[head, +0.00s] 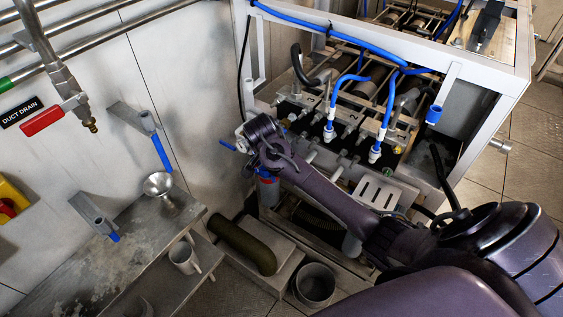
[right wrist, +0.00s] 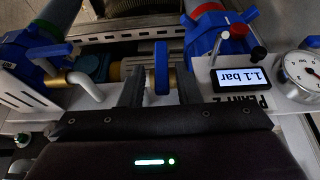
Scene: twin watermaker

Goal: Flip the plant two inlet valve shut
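In the right wrist view, a blue valve lever (right wrist: 161,60) stands on a brass fitting. Its edge faces the camera. My right gripper (right wrist: 159,82) has one dark finger on each side of this lever, with gaps visible, so it is open around the lever. A partly hidden "PLANT 2" label (right wrist: 252,101) is upside down on the panel to the right. In the head view, my right arm reaches from the lower right to the panel's near left corner, where my right gripper (head: 256,134) hides most of the valve area. My left gripper is not in view.
A display (right wrist: 242,79) reads 1.1 bar beside a round gauge (right wrist: 303,74). Another blue lever (right wrist: 53,50) is at the left. The metal frame (head: 455,85) holds blue hoses and pipes. A bench (head: 110,265) with a funnel (head: 158,184) stands left; a bucket (head: 315,284) is below.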

